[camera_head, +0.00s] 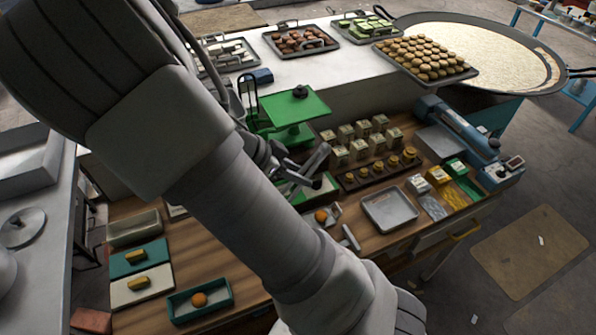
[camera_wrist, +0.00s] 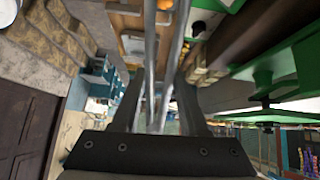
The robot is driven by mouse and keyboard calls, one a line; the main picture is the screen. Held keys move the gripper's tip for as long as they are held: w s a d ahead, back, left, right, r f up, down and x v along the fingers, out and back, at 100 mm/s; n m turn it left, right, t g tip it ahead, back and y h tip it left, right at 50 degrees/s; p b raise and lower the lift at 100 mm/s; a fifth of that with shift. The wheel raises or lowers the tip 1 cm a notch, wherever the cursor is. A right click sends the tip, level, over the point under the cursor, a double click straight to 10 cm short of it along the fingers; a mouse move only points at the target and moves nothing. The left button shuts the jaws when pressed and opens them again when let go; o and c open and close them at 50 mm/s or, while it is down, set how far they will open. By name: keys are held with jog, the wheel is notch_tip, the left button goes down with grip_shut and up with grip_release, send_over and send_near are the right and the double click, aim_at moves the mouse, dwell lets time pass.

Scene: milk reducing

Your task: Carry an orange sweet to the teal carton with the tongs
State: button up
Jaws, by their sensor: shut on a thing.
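My gripper (camera_head: 320,167) is over the wooden worktop, beside the green stand. In the wrist view, it is shut on the metal tongs (camera_wrist: 150,60), whose two long arms reach away from me. An orange sweet (camera_head: 321,216) shows below the gripper in the head view. An orange round thing (camera_wrist: 165,5) shows at the far end of the tongs; I cannot tell whether the tips grip it. The teal carton (camera_head: 226,304), an open box, stands at the worktop's front left with another orange sweet (camera_head: 199,299) inside. My arm hides part of the worktop between.
A green stand (camera_head: 296,104) rises behind my gripper. A rack of small yellow-topped pieces (camera_head: 378,169) and an empty metal tray (camera_head: 389,208) are to the right. Teal and cream boards (camera_head: 139,257) with yellow pieces lie behind the carton. A large pan (camera_head: 480,55) is at the back right.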

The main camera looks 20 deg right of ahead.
notch_tip(320, 180, down, 9)
jog(key=b, duration=0.6)
jog(key=shift+b, duration=0.35)
grip_shut()
notch_tip(320, 180, up, 12)
jog(key=p, duration=0.7)
jog(key=shift+p, duration=0.3)
jog(key=shift+f, duration=0.1)
